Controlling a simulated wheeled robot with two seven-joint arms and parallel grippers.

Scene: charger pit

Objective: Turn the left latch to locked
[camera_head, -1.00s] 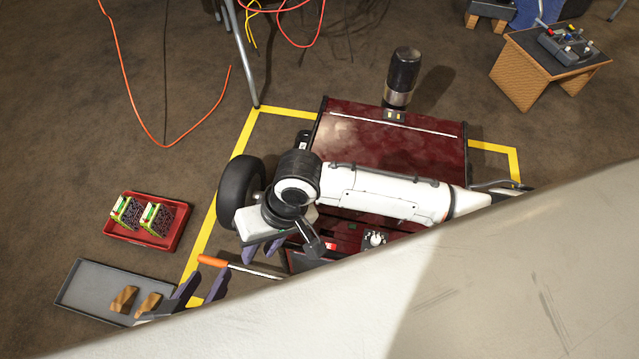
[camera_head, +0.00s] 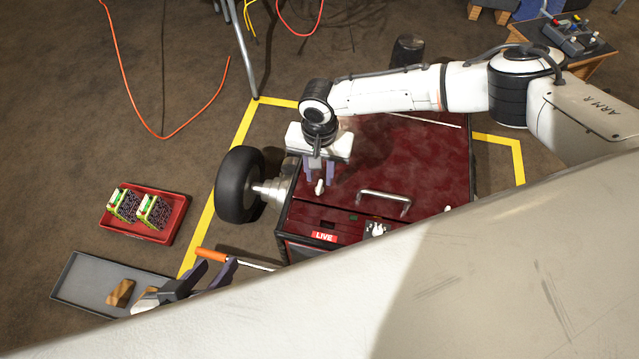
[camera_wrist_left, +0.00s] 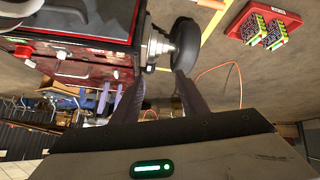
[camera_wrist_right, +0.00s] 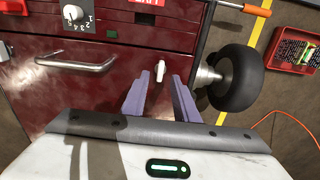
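The left latch (camera_head: 319,187), a small white lever, sits near the left edge of the dark red charger box (camera_head: 425,160). It also shows in the right wrist view (camera_wrist_right: 160,72), where its lever lies lengthwise in the picture. My right gripper (camera_head: 319,178) is open, with its two purple fingers on either side of the latch in the picture; whether they reach down to it I cannot tell. My left gripper (camera_head: 214,268) is open and empty near the front left of the box. Its fingers also show spread in the left wrist view (camera_wrist_left: 160,90).
A metal handle (camera_head: 384,200), a dial (camera_head: 376,230) and a red LIVE label (camera_head: 324,237) are on the box. A black wheel (camera_head: 240,184) stands left of it. An orange-handled tool (camera_head: 213,255), a red tray (camera_head: 172,232) and a grey tray (camera_head: 75,285) are at the left.

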